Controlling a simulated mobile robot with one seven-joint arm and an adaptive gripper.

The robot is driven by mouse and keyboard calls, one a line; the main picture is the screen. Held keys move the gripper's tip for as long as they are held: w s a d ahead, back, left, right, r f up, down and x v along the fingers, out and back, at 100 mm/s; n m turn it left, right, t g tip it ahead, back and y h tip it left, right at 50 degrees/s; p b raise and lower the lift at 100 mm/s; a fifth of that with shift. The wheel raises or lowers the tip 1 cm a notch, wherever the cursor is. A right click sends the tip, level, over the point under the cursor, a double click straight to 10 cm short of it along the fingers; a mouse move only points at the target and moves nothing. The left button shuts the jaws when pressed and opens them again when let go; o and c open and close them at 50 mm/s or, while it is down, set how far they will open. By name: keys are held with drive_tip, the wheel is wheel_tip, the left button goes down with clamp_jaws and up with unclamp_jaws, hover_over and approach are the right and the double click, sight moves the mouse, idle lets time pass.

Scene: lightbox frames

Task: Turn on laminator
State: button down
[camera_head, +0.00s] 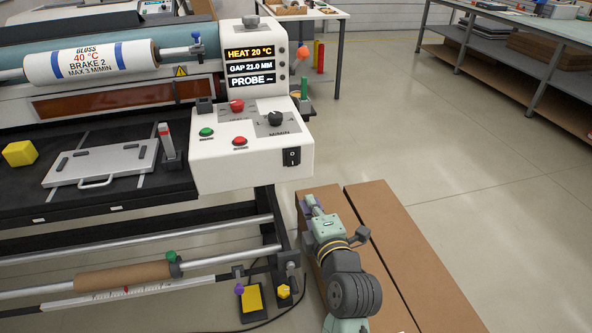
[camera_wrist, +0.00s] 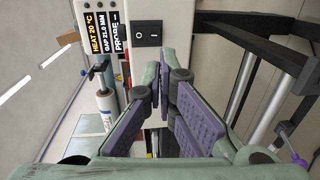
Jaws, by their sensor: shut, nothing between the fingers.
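The laminator (camera_head: 208,152) stands at the left in the head view, with a white control box at its right end. Its black rocker switch (camera_head: 291,156) is on the front of the box, low at the right. The switch also shows in the wrist view (camera_wrist: 147,33), just beyond my fingertips. I cannot tell which side of it is pressed. The lit display (camera_head: 251,67) reads HEAT 20 °C, GAP 21.0 MM and PROBE. My gripper (camera_head: 308,202) is shut and empty, below and slightly right of the box. Its purple pads (camera_wrist: 163,88) show in the wrist view.
The control box has a green button (camera_head: 206,132), a red button (camera_head: 239,141) and knobs. Brown boards (camera_head: 400,240) lie below my arm. A yellow block (camera_head: 19,153) and a white plate (camera_head: 104,163) lie on the laminator's bed. The floor at right is clear.

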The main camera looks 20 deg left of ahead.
sight(293, 166)
drive_tip(key=b+x, duration=0.2)
drive_tip(key=b, duration=0.7)
drive_tip(key=shift+w+a+f, duration=0.1)
drive_tip(key=shift+a+f, duration=0.05)
drive_tip(key=shift+f, duration=0.15)
drive_tip(key=b, duration=0.2)
drive_tip(key=shift+w+b, duration=0.1)
drive_tip(key=shift+b, duration=0.2)
drive_tip(key=x, duration=1.1)
drive_tip(key=shift+w+a+r, duration=0.2)
drive_tip(key=shift+w+r, duration=0.05)
drive_tip(key=shift+r, duration=0.05)
